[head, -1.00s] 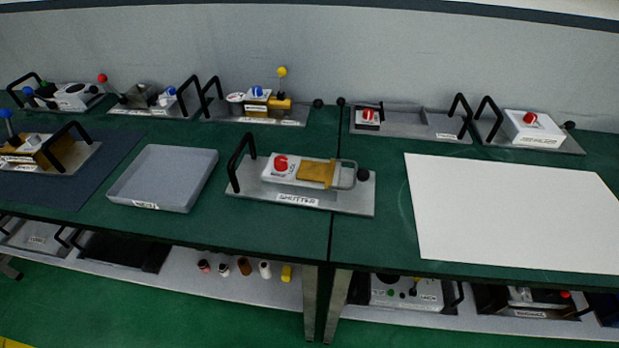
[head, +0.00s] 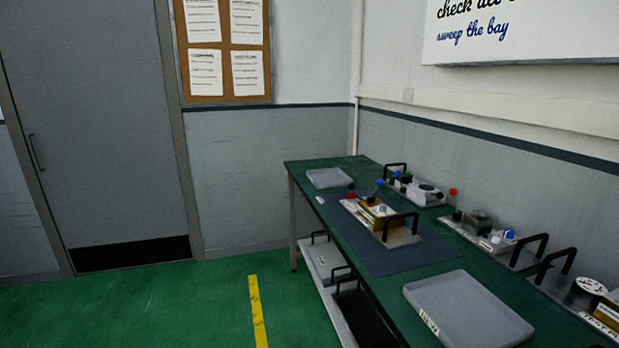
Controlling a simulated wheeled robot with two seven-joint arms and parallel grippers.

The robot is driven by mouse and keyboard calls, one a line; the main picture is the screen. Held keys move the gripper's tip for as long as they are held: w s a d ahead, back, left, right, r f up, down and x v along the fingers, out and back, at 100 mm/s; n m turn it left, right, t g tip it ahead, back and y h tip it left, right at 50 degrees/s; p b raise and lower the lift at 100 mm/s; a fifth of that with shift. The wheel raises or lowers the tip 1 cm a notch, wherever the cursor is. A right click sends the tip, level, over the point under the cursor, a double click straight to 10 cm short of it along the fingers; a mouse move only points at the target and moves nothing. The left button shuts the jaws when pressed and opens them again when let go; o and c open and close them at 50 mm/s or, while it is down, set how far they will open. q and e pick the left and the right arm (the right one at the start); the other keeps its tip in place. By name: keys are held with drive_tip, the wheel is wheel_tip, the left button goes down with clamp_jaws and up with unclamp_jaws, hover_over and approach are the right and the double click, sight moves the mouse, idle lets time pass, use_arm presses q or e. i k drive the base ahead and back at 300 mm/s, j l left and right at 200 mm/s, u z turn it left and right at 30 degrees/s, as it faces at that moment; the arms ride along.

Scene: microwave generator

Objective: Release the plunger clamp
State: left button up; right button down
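No label that I can read names the plunger clamp, so I cannot tell for sure which device it is. A brass-coloured device (head: 378,212) on a grey plate with a black handle sits on the dark mat (head: 395,255). To the right is another plate device (head: 483,230) with a blue-and-white knob. Neither of my grippers is in view.
The green bench (head: 305,178) runs along the right wall. An empty grey tray (head: 467,308) lies at its front, and a smaller tray (head: 329,178) at its far end. A lower shelf (head: 325,259) holds more plates. Green floor (head: 160,300) is open at left, before a grey door (head: 95,120).

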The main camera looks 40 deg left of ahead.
sight(380, 182)
drive_tip(key=u, duration=0.7)
drive_tip(key=i+j+z, duration=0.25)
drive_tip(key=j+z, duration=0.3)
drive_tip(key=i+l, duration=0.05)
